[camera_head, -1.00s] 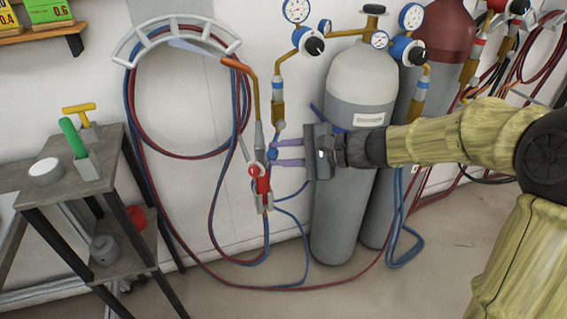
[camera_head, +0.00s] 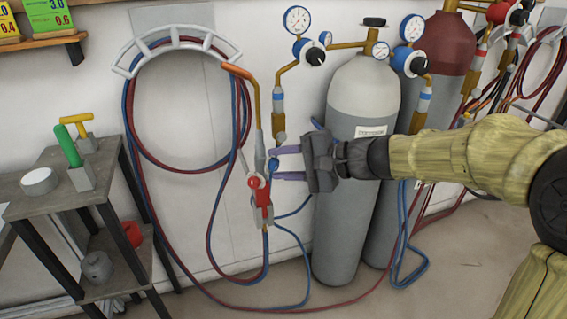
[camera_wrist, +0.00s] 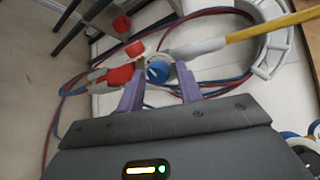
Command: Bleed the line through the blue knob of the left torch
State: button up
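The left torch (camera_head: 261,190) hangs upright by the wall, with a red knob (camera_head: 254,182) and a blue knob (camera_head: 274,165) on its body. My gripper (camera_head: 280,164) comes in from the right, its two purple fingers apart. In the wrist view the blue knob (camera_wrist: 157,71) lies in line with the gap between my fingertips (camera_wrist: 159,85), with space visible on both sides of it. It sits at or just past the tips; I cannot tell exactly how deep. The red knob also shows in the wrist view (camera_wrist: 135,49), beyond the blue one.
A hose rack (camera_head: 176,42) with red and blue hoses hangs on the wall. A grey gas cylinder (camera_head: 345,215) stands close behind my gripper, with gauges (camera_head: 297,20) above. A small shelf stand (camera_head: 60,195) is at the left. Hoses loop down to the floor.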

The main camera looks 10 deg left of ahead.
jog(key=shift+o, duration=0.7)
jog(key=shift+d, duration=0.1)
jog(key=p+v, duration=0.3)
jog(key=v, duration=1.4)
jog(key=shift+p, duration=0.4)
